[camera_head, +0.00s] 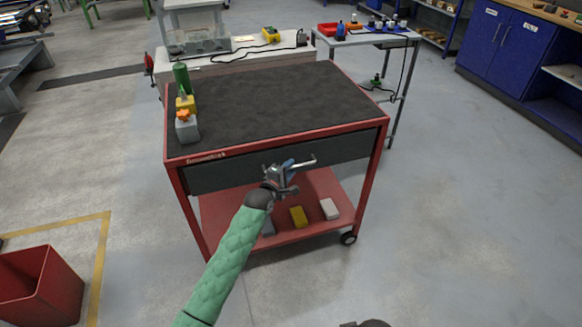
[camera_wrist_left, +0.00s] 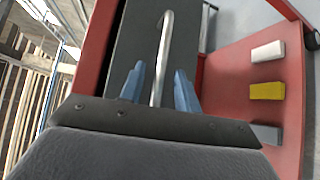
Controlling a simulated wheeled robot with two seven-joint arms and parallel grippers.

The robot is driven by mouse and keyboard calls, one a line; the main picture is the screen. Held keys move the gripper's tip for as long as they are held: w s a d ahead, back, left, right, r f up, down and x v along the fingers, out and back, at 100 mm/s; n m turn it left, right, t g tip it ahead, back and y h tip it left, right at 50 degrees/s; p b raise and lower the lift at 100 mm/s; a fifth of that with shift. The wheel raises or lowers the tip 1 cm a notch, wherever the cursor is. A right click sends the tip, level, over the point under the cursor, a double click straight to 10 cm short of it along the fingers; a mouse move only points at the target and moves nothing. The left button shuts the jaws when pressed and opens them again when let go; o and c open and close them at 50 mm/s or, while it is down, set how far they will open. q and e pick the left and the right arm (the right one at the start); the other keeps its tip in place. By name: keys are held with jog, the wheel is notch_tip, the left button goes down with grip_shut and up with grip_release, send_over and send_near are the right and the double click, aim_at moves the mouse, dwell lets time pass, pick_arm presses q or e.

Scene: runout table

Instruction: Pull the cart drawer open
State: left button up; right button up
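The red cart (camera_head: 280,130) stands in the middle of the head view, with a dark top. Its dark grey drawer (camera_head: 225,175) is shut in the front under the top, and its face also fills much of the left wrist view (camera_wrist_left: 135,50). A silver bar handle (camera_head: 303,163) is on the drawer front; in the left wrist view the handle (camera_wrist_left: 163,55) runs between two blue fingertips. My left gripper (camera_head: 288,168) is open at the handle, with a finger on each side and gaps visible in the wrist view. My right gripper is not in view.
The cart's lower shelf (camera_head: 285,232) holds a yellow block (camera_head: 298,216), a white block (camera_head: 329,209) and a grey one. A green bottle (camera_head: 181,78) and small items stand on the top's left edge. A red bin (camera_head: 40,285) is at left. Floor right of the cart is clear.

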pick_arm(q)
jog(key=shift+w+d+f, duration=0.1)
jog(key=shift+w+d, duration=0.2)
jog(key=shift+w, duration=0.35)
jog(key=shift+c, duration=0.2)
grip_shut()
